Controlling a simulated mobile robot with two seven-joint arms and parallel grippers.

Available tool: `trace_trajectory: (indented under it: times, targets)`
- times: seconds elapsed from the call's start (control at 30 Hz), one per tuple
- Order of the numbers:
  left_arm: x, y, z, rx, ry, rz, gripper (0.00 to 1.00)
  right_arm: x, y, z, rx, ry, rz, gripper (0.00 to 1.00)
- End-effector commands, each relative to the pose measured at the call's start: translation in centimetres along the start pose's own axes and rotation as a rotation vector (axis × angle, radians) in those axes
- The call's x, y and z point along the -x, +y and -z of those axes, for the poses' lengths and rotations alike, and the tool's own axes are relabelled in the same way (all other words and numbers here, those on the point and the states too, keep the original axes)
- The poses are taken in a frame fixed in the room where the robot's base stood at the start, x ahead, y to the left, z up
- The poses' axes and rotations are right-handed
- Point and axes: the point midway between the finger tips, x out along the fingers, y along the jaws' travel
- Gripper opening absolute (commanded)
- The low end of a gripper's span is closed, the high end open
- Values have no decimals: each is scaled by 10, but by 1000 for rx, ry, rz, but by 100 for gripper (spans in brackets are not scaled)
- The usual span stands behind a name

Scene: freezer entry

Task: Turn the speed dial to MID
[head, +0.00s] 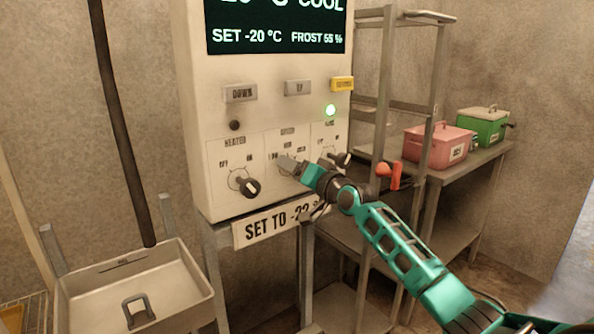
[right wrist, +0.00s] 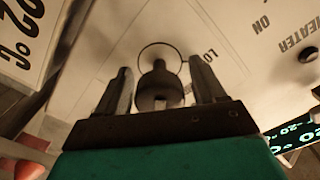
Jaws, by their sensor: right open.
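The control panel (head: 215,140) stands in front of me. The middle dial, under a small label that looks like SPEED, is mostly hidden behind my right gripper (head: 285,164) in the head view. In the right wrist view this dark dial (right wrist: 158,88) sits between the two fingers of my right gripper (right wrist: 160,67). The fingers are open, one on each side of the knob, with visible gaps. The letters LO show beside the dial; its exact setting cannot be read. My left gripper is not in view.
The heater dial (head: 249,186) is left of the middle dial, and another black knob (head: 342,159) is right of it. A metal sink (head: 180,285) stands lower left; pink (head: 425,150) and green boxes (head: 480,128) stand right.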

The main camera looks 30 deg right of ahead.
Motion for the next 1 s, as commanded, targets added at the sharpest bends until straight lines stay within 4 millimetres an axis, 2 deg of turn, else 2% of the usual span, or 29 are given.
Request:
trace_trajectory:
  times: [0.17, 0.73, 1.0]
  targets:
    - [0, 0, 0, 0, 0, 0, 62, 0, 0, 0, -1, 0, 0, 69]
    - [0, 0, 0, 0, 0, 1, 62, 0, 0, 0, -1, 0, 0, 15]
    - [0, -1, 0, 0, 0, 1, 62, 0, 0, 0, 30, 0, 0, 14]
